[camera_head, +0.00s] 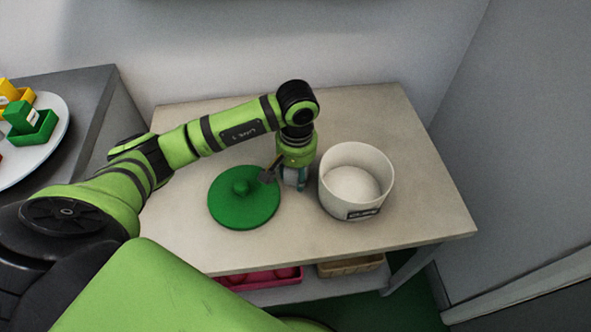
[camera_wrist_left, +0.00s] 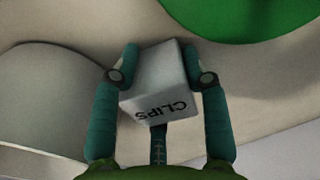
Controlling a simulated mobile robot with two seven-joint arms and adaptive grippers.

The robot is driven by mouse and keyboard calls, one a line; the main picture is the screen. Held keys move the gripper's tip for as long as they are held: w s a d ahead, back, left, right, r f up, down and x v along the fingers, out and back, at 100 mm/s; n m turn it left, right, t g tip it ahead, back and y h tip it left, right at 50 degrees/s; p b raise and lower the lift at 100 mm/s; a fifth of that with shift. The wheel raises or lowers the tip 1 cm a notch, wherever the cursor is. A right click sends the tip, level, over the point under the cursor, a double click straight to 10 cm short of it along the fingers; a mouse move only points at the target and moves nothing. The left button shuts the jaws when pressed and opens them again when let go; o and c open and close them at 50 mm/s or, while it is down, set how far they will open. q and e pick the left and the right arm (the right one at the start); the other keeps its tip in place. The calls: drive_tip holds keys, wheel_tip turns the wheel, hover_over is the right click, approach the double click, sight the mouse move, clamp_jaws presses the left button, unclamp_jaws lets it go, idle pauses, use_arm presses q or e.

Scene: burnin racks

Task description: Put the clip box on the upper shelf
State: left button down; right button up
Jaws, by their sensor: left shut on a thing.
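The clip box (camera_wrist_left: 160,88) is a small pale grey box marked CLIPS, upside down as seen in the left wrist view. My left gripper (camera_wrist_left: 160,75) is shut on it, one finger on each side. In the head view the left gripper (camera_head: 294,180) points down over the beige top surface (camera_head: 420,190), between a green lid and a white round tub. The box is mostly hidden there, and I cannot tell whether it touches the surface. A lower shelf (camera_head: 300,293) lies under this top. My right gripper is not in view.
The green round lid (camera_head: 243,197) lies left of the gripper; the open white tub (camera_head: 356,181) stands right. A pink tray (camera_head: 262,278) and tan tray (camera_head: 350,267) are on the lower shelf. A white plate (camera_head: 50,140) with coloured boxes stands far left. The right top is clear.

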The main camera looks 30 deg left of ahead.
use_arm(q)
drive_tip(key=shift+f, duration=0.2)
drive_tip(key=c, duration=0.6)
unclamp_jaws()
drive_tip(key=shift+c, duration=0.2)
drive_tip(key=shift+r, duration=0.1)
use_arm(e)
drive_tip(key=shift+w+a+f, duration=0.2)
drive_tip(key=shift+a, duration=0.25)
